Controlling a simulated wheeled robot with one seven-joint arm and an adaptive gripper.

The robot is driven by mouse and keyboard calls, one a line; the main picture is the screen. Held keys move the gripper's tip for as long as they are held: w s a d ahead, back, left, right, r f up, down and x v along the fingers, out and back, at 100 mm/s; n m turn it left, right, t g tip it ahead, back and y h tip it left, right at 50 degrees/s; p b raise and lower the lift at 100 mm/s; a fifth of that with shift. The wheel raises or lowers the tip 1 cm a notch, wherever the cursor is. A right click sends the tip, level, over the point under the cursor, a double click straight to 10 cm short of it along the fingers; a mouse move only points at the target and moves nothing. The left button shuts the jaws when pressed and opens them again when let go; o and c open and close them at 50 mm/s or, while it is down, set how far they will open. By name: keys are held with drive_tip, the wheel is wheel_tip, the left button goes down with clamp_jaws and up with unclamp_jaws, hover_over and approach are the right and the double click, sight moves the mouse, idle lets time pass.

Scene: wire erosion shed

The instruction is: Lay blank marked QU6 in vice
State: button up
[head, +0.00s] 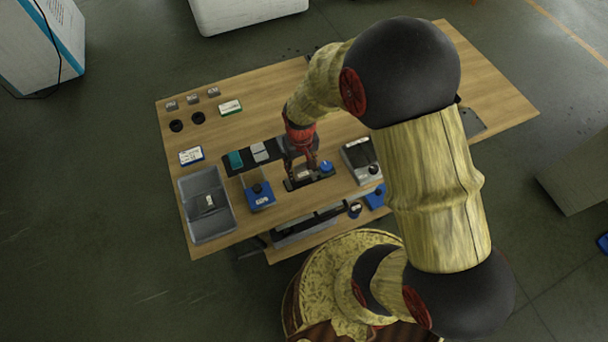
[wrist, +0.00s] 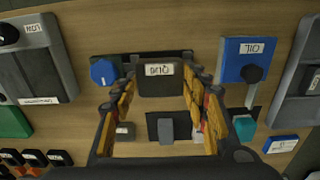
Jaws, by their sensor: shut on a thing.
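The held blank (wrist: 160,85) is a dark grey block with a white label, upside down in the wrist view, that seems to read QU6. My gripper (wrist: 158,77) is shut on it, one finger on each side. In the head view my gripper (head: 304,168) points down over the vice. The vice (head: 298,186) is a dark fixture with a blue knob (head: 326,166); its dark body (wrist: 185,56) shows behind the blank in the wrist view. The blank hides much of the vice, and I cannot tell whether it rests in it.
A blue box (head: 259,200) with a black knob stands left of the vice. A grey device (head: 362,160) stands to its right. A dark mat (head: 236,170) with teal and grey blocks lies behind left. A grey tray (head: 222,222) sits at the left edge. The table's back middle is clear.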

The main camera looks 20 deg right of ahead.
drive_tip(key=shift+w+a, duration=0.2)
drive_tip(key=shift+d+f+b, duration=0.15)
drive_tip(key=shift+f+b, duration=0.1)
drive_tip(key=shift+b, duration=0.05)
drive_tip(key=shift+f+b, duration=0.4)
drive_tip(key=shift+f, duration=0.1)
drive_tip(key=shift+f+b, duration=1.1)
drive_tip(key=shift+f, duration=0.25)
drive_tip(key=shift+f, duration=0.45)
drive_tip(key=o, duration=1.7)
drive_tip(key=shift+o, duration=1.2)
drive_tip(key=shift+o, duration=0.7)
